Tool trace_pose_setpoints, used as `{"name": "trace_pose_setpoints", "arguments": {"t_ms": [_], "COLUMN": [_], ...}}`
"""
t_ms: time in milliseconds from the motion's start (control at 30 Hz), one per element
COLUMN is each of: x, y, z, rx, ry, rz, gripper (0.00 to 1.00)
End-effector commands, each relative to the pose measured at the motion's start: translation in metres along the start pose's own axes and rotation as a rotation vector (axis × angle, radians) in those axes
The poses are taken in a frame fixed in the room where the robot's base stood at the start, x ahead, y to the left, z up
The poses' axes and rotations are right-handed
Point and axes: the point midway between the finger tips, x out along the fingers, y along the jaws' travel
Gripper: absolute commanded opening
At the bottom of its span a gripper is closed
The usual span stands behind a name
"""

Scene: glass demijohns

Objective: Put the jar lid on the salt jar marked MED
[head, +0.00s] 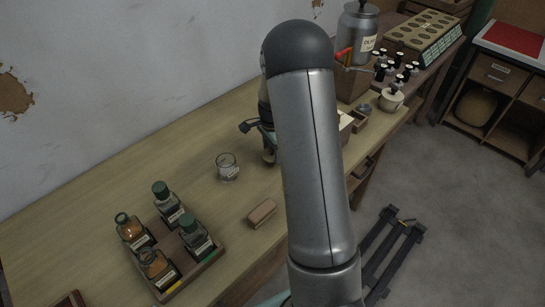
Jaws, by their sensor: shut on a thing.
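My gripper (266,147) shows only in part at the left edge of my arm, which hides much of it. It is shut on a small brown thing (268,157), apparently the jar lid, over the table. A clear, open glass jar (227,167) with a pale label stands on the table, left of and nearer than my gripper, apart from it. The label is too small to read, so I cannot tell whether it says MED.
A wooden tray (207,266) at the front left holds several labelled bottles, some green-capped. A brown block (262,213) lies on the table (90,205). Behind my arm stand a metal canister (357,38), a white pot (391,100) and small black-topped bottles. Bare table lies around the glass jar.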

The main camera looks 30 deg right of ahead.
Motion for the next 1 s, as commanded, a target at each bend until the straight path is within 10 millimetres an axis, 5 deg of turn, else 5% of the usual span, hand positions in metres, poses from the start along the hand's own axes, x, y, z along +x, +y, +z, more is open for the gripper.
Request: {"name": "trace_pose_setpoints", "arguments": {"t_ms": [1000], "x": [-0.05], "y": [0.0], "z": [0.0], "rx": [0.0], "ry": [0.0], "rz": [0.0], "gripper": [0.12]}}
